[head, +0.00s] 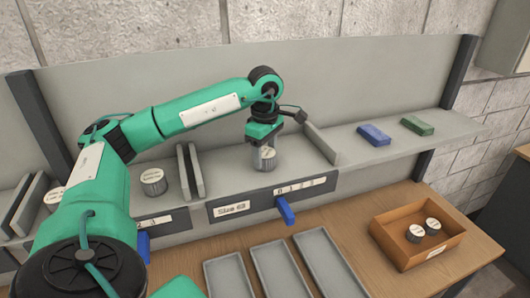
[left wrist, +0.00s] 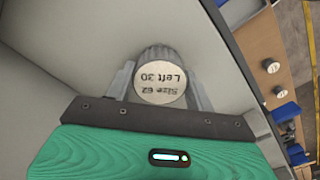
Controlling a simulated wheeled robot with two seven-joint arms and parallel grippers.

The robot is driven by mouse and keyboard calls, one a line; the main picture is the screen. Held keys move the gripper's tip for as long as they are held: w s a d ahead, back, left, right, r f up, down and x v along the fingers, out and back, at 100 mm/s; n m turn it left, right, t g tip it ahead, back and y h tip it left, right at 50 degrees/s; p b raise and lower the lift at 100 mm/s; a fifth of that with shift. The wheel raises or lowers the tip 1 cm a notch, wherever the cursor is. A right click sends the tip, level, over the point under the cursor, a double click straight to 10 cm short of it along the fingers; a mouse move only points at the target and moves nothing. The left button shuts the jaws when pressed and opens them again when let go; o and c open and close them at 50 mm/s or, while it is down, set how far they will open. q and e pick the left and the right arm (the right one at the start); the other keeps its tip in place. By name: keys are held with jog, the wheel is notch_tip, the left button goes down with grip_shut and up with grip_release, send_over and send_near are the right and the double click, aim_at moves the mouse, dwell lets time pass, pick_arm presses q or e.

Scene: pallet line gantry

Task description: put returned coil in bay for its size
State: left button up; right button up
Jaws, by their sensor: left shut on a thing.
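My left gripper (head: 265,147) is shut on a grey coil (head: 266,160) with a pale round top label. In the left wrist view the coil (left wrist: 160,82) sits between the two fingers; its label, upside down there, appears to read "Size 62, Left 30". In the head view the coil is upright in the bay between two grey dividers, at the shelf surface or very slightly above; I cannot tell which. The bay's front label (head: 230,210) appears to read "Size 62". My right gripper is not in view.
Another coil (head: 153,182) stands in the bay to the left. Blue (head: 374,135) and green (head: 417,125) blocks lie on the shelf at right. A wooden box (head: 388,236) holds two coils. Grey trays (head: 327,262) lie on the table. A blue tab (head: 285,210) sticks out below the bay.

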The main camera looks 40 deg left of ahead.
aim_at(265, 152)
pick_arm(q)
jog(key=o, duration=1.2)
jog(key=shift+r+p, duration=0.3)
jog(key=shift+p, duration=0.05)
notch_tip(265, 152, up, 4)
jog(key=shift+f+b, duration=0.1)
jog(key=shift+b, duration=1.1)
jog(key=shift+r+p, duration=0.95)
jog(key=shift+r, duration=3)
